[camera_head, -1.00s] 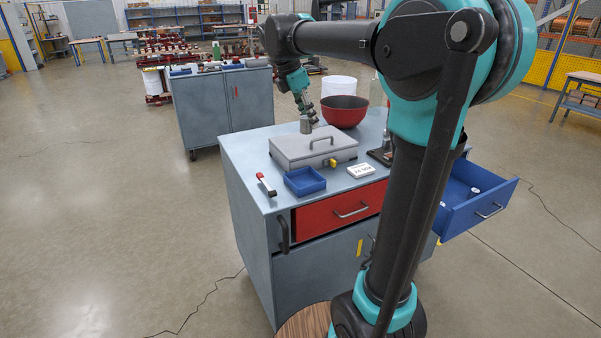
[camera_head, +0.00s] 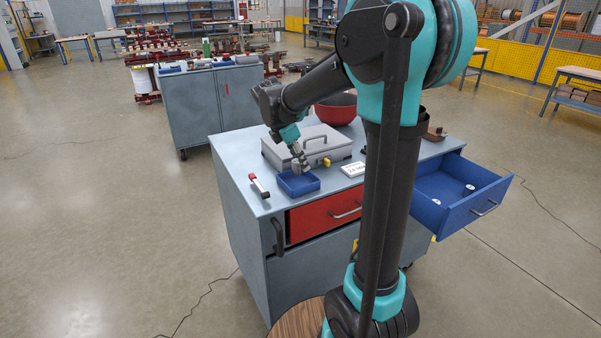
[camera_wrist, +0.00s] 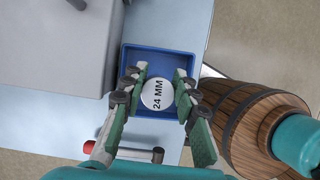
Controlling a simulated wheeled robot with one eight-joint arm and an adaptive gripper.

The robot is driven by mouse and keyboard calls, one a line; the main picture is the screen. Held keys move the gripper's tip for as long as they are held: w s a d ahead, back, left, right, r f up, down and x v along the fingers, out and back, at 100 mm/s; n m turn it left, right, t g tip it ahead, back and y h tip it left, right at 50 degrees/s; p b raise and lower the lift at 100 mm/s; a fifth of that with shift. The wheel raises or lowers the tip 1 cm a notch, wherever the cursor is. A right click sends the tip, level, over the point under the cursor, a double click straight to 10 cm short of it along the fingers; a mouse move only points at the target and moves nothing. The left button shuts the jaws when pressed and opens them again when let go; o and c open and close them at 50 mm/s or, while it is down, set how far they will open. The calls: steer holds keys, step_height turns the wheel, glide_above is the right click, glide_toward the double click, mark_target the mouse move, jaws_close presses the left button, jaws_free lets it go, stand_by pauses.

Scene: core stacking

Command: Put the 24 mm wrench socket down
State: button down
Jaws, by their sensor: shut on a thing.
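The 24 mm wrench socket shows in the wrist view as a round white top (camera_wrist: 157,94) marked "24 MM". My gripper (camera_wrist: 159,82) is shut on it, with a green-padded finger on each side. Beneath the socket is a small blue tray (camera_wrist: 190,62). In the head view my gripper (camera_head: 301,166) points down over the blue tray (camera_head: 299,190), near its back edge. The socket is small there and hard to tell from the fingers. Whether the socket touches the tray floor I cannot tell.
A grey lidded case (camera_head: 285,150) with a handle stands just behind the tray. A red-handled tool (camera_head: 259,185) lies to the left, a white label card (camera_head: 353,169) to the right. A red bowl (camera_head: 337,110) is at the back. A blue drawer (camera_head: 468,207) stands open at the right.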

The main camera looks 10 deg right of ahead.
mark_target(300, 172)
steer(key=shift+f, duration=2.1)
steer(key=shift+f, duration=0.1)
steer(key=c, duration=1.2)
jaws_free()
steer(key=shift+o, duration=0.2)
steer(key=v, duration=1.2)
steer(key=s+d+f+m+t+y, duration=0.1)
steer(key=s+d+f+m+y, duration=0.1)
steer(key=s+f+m, duration=0.8)
steer(key=s+d+f+m+t+y, duration=0.2)
steer(key=s+d+f+m, duration=0.3)
steer(key=s+f+m, duration=0.6)
steer(key=shift+d+f, duration=0.2)
steer(key=shift+d, duration=0.15)
